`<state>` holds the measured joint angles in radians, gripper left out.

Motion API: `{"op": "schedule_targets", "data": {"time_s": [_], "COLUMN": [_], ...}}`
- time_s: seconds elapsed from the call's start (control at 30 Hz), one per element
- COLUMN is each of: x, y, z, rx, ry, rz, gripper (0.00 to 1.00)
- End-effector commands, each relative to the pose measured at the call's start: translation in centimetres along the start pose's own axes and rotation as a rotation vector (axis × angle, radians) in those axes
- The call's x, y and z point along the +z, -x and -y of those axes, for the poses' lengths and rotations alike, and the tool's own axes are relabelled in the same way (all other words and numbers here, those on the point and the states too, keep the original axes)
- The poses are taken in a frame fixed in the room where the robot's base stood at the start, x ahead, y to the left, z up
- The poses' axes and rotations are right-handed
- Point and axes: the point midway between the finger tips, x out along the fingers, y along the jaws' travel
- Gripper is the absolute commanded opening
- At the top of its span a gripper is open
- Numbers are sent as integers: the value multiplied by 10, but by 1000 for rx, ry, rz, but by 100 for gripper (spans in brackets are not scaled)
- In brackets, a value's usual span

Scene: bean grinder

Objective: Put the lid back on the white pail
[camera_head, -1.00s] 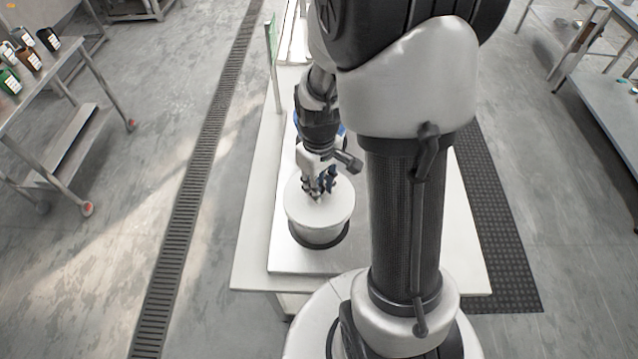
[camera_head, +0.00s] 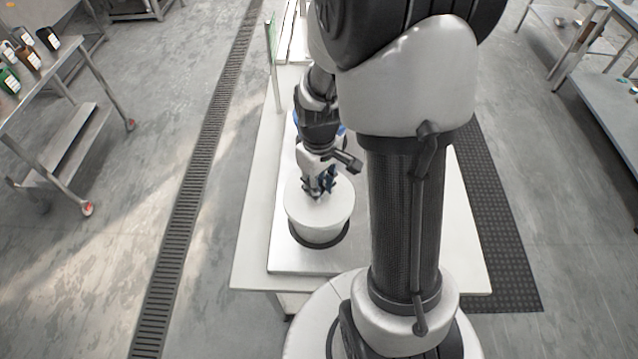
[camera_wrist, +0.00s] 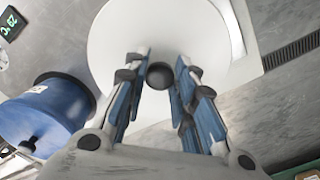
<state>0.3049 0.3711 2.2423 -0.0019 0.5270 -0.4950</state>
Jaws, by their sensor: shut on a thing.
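The white pail (camera_head: 318,234) stands on a pale board on the table, in a dark ring at its base. The round white lid (camera_head: 331,205) lies over the pail's mouth and looks level; whether it is fully seated I cannot tell. In the wrist view the lid (camera_wrist: 140,35) fills the upper middle, with a dark round knob (camera_wrist: 159,75) at its centre. My gripper (camera_head: 318,193) is above the lid, pointing down. In the wrist view its blue-padded fingers (camera_wrist: 160,78) are shut on the knob.
A blue drum-like thing (camera_wrist: 45,112) stands beside the pail in the wrist view, largely hidden behind my arm in the head view. A dark display (camera_wrist: 11,22) is at the upper left there. Bare table (camera_head: 255,262) lies left of the pail.

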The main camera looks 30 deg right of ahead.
Motion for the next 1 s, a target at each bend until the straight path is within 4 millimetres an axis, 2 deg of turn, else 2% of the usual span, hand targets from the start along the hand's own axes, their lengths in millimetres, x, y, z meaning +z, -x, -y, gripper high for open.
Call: {"op": "schedule_targets", "data": {"time_s": [0.03, 0.07, 0.1, 0.4, 0.63, 0.9, 1.0], "x": [0, 0, 0, 0, 0, 0, 0], "y": [0, 0, 0, 0, 0, 0, 0], "z": [0, 0, 0, 0, 0, 0, 0], "rx": [0, 0, 0, 0, 0, 0, 0], "ry": [0, 0, 0, 0, 0, 0, 0], "rz": [0, 0, 0, 0, 0, 0, 0], "gripper": [1, 26, 29, 48, 49, 67, 68]}}
